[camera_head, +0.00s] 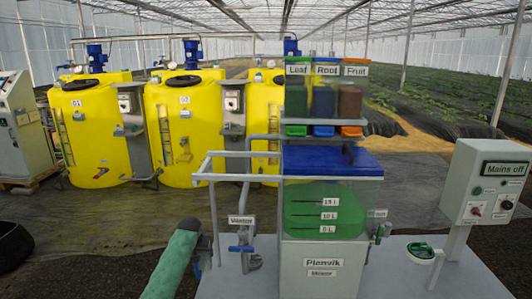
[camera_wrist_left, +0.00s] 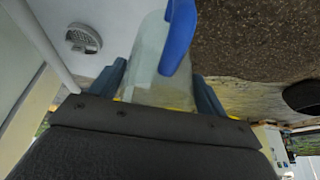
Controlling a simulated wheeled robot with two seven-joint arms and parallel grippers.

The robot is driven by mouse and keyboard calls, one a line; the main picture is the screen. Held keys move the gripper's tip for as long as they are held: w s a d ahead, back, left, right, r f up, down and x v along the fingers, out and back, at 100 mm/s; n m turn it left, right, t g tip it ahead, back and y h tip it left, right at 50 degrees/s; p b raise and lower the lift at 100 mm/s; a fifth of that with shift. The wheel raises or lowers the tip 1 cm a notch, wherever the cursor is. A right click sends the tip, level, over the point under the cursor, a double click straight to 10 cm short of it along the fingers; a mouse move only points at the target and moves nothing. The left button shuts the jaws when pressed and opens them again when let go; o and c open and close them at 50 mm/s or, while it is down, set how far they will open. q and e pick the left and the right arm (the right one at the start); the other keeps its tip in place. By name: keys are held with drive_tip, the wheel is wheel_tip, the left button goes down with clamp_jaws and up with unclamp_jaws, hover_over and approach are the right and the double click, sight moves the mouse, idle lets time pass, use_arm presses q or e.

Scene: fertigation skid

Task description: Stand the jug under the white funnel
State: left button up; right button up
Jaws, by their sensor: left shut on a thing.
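My left gripper (camera_head: 203,248) is at the front left of the skid in the head view, at the end of a green-sleeved arm. In the left wrist view its two blue-grey fingers (camera_wrist_left: 156,80) are on either side of a pale, translucent body, which I take for the jug (camera_wrist_left: 147,62). A blue piece like a handle (camera_wrist_left: 179,35) shows against it. The gripper is shut on this body. The jug cannot be made out in the head view. I cannot pick out the white funnel for certain. My right gripper is not in view.
The dosing unit's green tank (camera_head: 323,215) with a blue lid stands right of my left gripper. A pipe frame (camera_head: 212,205) and a blue-handled valve (camera_head: 241,249) are close by. A control box (camera_head: 488,185) stands at right. Yellow tanks (camera_head: 95,140) stand behind.

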use_arm(q)
drive_tip(key=s+d+r+n, duration=0.15)
drive_tip(key=s+r, duration=0.25)
drive_tip(key=r, duration=0.4)
drive_tip(key=s+d+r, duration=0.2)
drive_tip(key=s+r, duration=0.1)
drive_tip(key=r, duration=0.6)
drive_tip(key=s+d+r+m, duration=0.1)
drive_tip(key=s+d, duration=0.1)
drive_tip(key=s, duration=0.9)
drive_tip(key=s+d, duration=0.2)
drive_tip(key=s, duration=0.9)
drive_tip(key=shift+s+r+m, duration=0.3)
drive_tip(key=shift+r+m, duration=0.05)
drive_tip(key=shift+r, duration=0.05)
drive_tip(key=shift+s+f, duration=0.45)
drive_tip(key=s+f, duration=0.1)
drive_tip(key=f, duration=0.1)
drive_tip(key=s+f, duration=0.2)
drive_tip(key=f, duration=0.1)
drive_tip(key=s+f, duration=0.2)
drive_tip(key=shift+a+f, duration=0.2)
drive_tip(key=shift+a, duration=0.15)
